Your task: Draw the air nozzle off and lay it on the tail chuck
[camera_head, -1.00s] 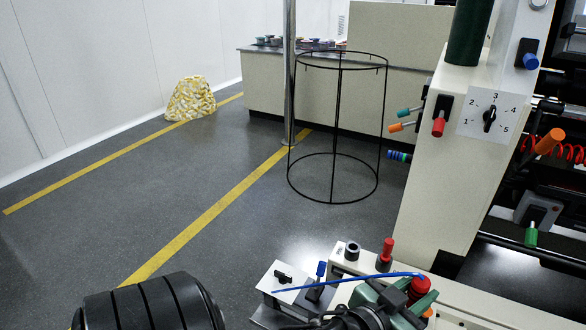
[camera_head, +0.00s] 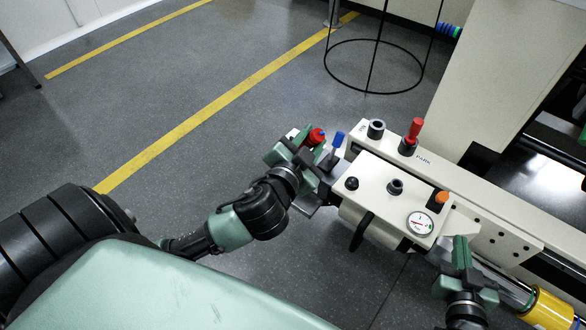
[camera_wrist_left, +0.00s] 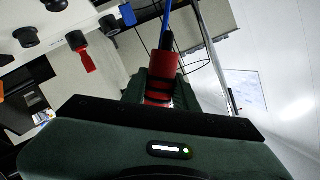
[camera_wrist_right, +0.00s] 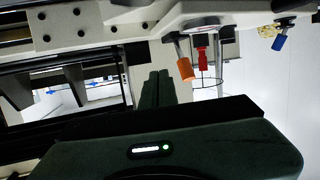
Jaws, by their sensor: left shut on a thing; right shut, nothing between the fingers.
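My left gripper (camera_head: 303,146) is shut on a red-bodied piece, seemingly the air nozzle (camera_head: 317,136), beside the left end of the cream machine bed. In the left wrist view the red nozzle body (camera_wrist_left: 160,75) stands between the fingers, with a thin blue tube (camera_wrist_left: 166,22) extending from it. The nozzle is held clear of the cream gauge block (camera_head: 385,190). My right gripper (camera_head: 461,252) is shut and empty by the block's right side; its closed fingers (camera_wrist_right: 155,88) show in the right wrist view. I cannot tell which part is the tail chuck.
A blue lever (camera_head: 338,140) stands close right of the left gripper. A dark ring post (camera_head: 376,128) and a red handle (camera_head: 415,130) rise behind the block. A yellow cylinder (camera_head: 550,308) lies at lower right. Open floor (camera_head: 150,110) is at left.

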